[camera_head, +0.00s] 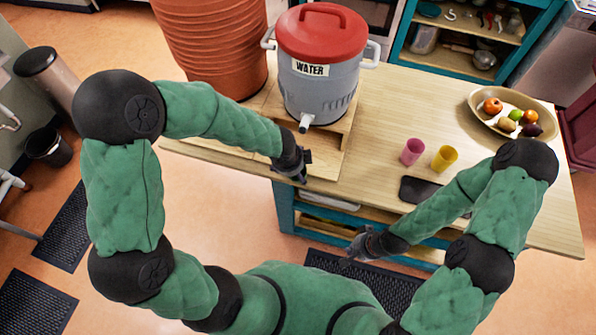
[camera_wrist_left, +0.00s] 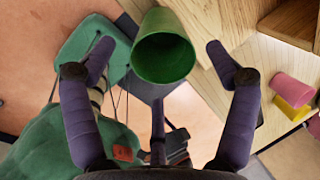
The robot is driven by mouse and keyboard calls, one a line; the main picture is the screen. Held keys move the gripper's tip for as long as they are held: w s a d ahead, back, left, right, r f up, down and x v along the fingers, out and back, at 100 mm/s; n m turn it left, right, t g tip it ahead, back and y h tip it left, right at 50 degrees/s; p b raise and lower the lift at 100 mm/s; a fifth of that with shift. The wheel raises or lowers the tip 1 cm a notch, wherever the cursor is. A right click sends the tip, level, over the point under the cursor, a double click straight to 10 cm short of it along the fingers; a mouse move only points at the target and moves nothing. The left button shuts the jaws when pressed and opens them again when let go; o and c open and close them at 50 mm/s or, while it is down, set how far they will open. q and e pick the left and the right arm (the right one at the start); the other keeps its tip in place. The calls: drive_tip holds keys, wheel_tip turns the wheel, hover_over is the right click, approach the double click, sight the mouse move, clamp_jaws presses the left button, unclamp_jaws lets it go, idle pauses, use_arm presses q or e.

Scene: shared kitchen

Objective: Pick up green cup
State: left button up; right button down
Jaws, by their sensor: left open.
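The green cup (camera_wrist_left: 160,28) is in the left wrist view, at the top centre, with its dark open mouth turned toward the camera. My left gripper (camera_wrist_left: 160,50) is open, with one finger on each side of the cup and visible gaps between. In the head view my left gripper (camera_head: 297,168) is at the table's front edge, below the water cooler's spout. The green cup cannot be made out in the head view. My right gripper (camera_head: 366,244) is low in front of the table, and its jaws are too small to read.
A pink cup (camera_head: 411,152) and a yellow cup (camera_head: 444,158) stand on the wooden table (camera_head: 385,105), right of my left gripper. A dark flat object (camera_head: 418,190) lies nearby. The water cooler (camera_head: 318,85) stands behind the gripper. A fruit bowl (camera_head: 480,108) is farther right.

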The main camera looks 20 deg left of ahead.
sight(297, 179)
use_arm(q)
drive_tip(key=x, duration=0.2)
drive_tip(key=shift+w+f+b, duration=0.25)
drive_tip(key=shift+b, duration=0.05)
drive_tip(key=b+x, duration=0.2)
drive_tip(key=x, duration=0.3)
drive_tip(key=shift+r, duration=0.1)
drive_tip(key=c, duration=1.4)
